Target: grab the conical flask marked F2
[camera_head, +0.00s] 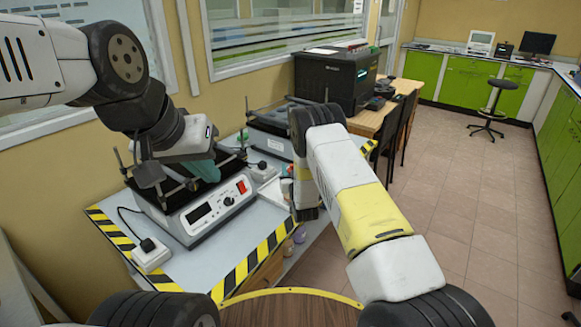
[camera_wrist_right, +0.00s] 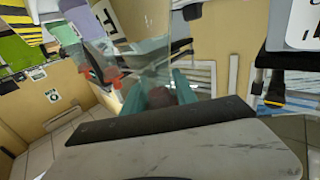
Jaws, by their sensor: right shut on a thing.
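A clear glass conical flask (camera_wrist_right: 150,48) shows in the right wrist view, with a label bearing a black letter F; I cannot read the number. My right gripper (camera_wrist_right: 160,92) has teal fingers on either side of the flask's lower-pictured end and is shut on it. In the head view the right gripper and flask are hidden behind my right arm. My left gripper (camera_head: 205,168) is above the shaker-like device (camera_head: 210,212) at left; its teal fingers show, but their opening is unclear.
The device stands on a grey table (camera_head: 190,262) with yellow-black striped edges. A white power socket (camera_head: 151,255) lies at its near left. A second device (camera_head: 270,125) stands farther back. A black printer-like machine (camera_head: 335,78) is on a wooden desk.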

